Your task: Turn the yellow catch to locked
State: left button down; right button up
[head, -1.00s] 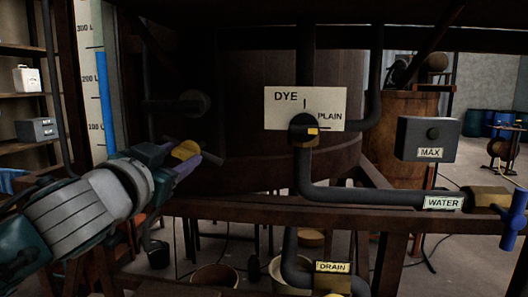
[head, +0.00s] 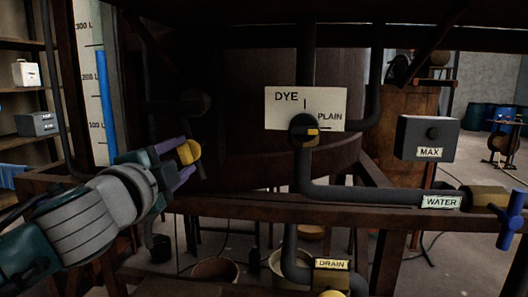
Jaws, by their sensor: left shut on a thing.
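The yellow catch (head: 188,151) is a round yellow knob in front of the big dark vat, left of the middle. My left gripper (head: 180,162) reaches in from the left and is shut on this catch, with a purple finger above and one below it. The fingers hide part of the catch, and I cannot read any locked mark near it. My right gripper is not in view.
A DYE/PLAIN sign (head: 333,105) with a dark valve (head: 303,130) is in the middle. A wooden beam (head: 330,211) runs across below the vat.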

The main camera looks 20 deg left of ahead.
pick_arm(q)
jog(key=shift+m, duration=1.5)
jog(key=shift+c, duration=1.4)
grip_release()
jog(key=v, duration=1)
jog(key=shift+b, duration=0.45)
jog(key=shift+a, duration=0.1)
